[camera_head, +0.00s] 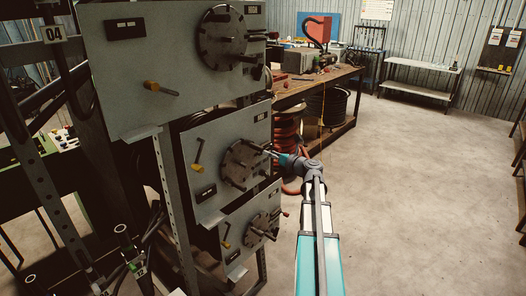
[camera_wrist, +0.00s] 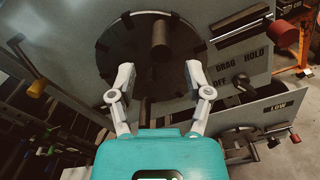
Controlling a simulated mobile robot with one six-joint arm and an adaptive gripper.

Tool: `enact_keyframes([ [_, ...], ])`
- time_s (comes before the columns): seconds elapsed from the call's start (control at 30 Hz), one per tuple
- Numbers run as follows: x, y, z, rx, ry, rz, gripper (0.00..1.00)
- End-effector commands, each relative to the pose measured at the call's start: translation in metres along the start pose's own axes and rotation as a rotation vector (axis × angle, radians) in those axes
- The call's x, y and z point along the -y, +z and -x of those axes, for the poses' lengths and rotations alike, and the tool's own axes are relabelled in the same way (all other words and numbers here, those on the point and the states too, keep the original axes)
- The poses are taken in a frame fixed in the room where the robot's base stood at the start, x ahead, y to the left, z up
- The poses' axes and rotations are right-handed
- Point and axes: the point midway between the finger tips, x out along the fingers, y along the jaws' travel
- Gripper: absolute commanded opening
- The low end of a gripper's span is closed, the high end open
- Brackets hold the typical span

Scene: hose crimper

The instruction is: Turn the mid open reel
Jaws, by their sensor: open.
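The mid reel (camera_head: 243,165) is a dark round disc with several pegs on the grey middle panel. In the wrist view the dark disc (camera_wrist: 118,45) fills the upper middle, with a thick cylindrical peg (camera_wrist: 160,38) standing out from it. My gripper (camera_head: 272,153) is at the right side of this disc in the head view. In the wrist view my gripper (camera_wrist: 158,70) is open, its two fingers spread in front of the disc. The peg appears above and between the fingertips, and nothing is held. I cannot tell whether a finger touches the disc.
Similar reels sit above (camera_head: 222,40) and below (camera_head: 262,230). A red-knobbed lever (camera_wrist: 284,35) stands right of the disc beside DRAG and HOLD lettering. A yellow-handled lever (camera_head: 197,152) is on the panel's left. Open floor (camera_head: 420,180) lies to the right.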

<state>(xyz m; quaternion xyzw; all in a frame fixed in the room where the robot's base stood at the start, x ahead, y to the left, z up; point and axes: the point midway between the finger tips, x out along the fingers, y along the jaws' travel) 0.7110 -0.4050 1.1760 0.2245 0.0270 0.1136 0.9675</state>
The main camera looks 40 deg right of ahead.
Motion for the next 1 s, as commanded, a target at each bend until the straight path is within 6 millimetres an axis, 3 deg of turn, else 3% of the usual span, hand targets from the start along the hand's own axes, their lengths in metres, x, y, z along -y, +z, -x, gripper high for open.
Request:
enact_keyframes([
  [0.1, -0.001, -0.001, 0.018, 0.000, -0.002, 0.000, 0.65],
  [0.3, 0.000, 0.000, 0.034, 0.000, -0.002, 0.000, 0.65],
  [1.0, 0.001, 0.000, 0.037, 0.000, -0.001, 0.000, 0.65],
])
